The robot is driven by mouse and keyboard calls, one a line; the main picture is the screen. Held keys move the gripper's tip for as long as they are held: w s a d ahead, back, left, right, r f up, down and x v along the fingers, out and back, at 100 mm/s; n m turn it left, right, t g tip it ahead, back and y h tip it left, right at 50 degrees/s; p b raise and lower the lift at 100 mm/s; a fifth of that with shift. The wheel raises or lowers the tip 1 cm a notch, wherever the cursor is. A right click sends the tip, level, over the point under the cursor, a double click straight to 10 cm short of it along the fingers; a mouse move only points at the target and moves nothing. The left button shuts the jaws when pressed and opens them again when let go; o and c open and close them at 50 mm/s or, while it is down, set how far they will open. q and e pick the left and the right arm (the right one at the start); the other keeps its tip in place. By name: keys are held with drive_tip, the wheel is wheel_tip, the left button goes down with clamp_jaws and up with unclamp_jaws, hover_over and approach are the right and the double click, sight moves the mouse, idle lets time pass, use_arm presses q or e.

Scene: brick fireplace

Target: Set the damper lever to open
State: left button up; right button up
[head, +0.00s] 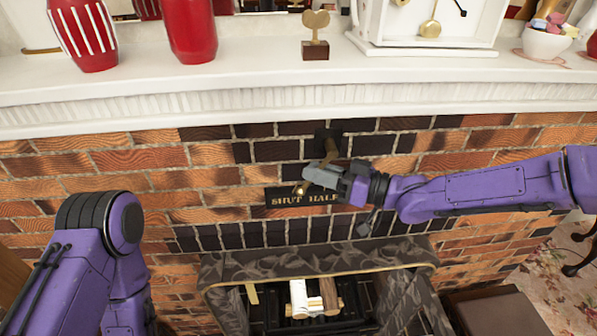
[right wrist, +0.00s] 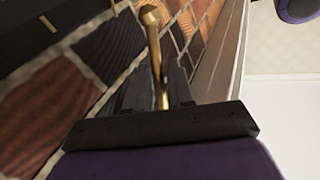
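The brass damper lever (head: 332,150) hangs from a dark plate (head: 327,135) on the brick wall below the mantel. It slants down and left, and its round knob (head: 300,189) is above the dark label plate (head: 290,198), between the words SHUT and HALF. My right gripper (head: 322,174) covers the lever's middle and the label's right end. In the right wrist view, the lever (right wrist: 153,45) runs between the two grey fingers (right wrist: 160,85), which are closed against it, with the knob beyond the tips. My left arm is at lower left; its gripper is out of view.
The white mantel (head: 200,95) runs above, holding red vases (head: 190,30), a small gold ornament (head: 316,35), a clock (head: 430,25) and a bowl (head: 545,42). Below are the firebox with logs (head: 315,298) and its dark patterned surround (head: 230,268). The wall left of the lever is clear.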

use_arm(q)
drive_tip(key=shift+w+a+f, duration=0.1)
drive_tip(key=shift+w+f, duration=0.1)
drive_tip(key=shift+f, duration=0.35)
use_arm(e)
drive_tip(key=shift+x, duration=0.95)
clamp_jaws()
drive_tip(key=shift+d, duration=0.15)
drive_tip(key=shift+a, duration=0.2)
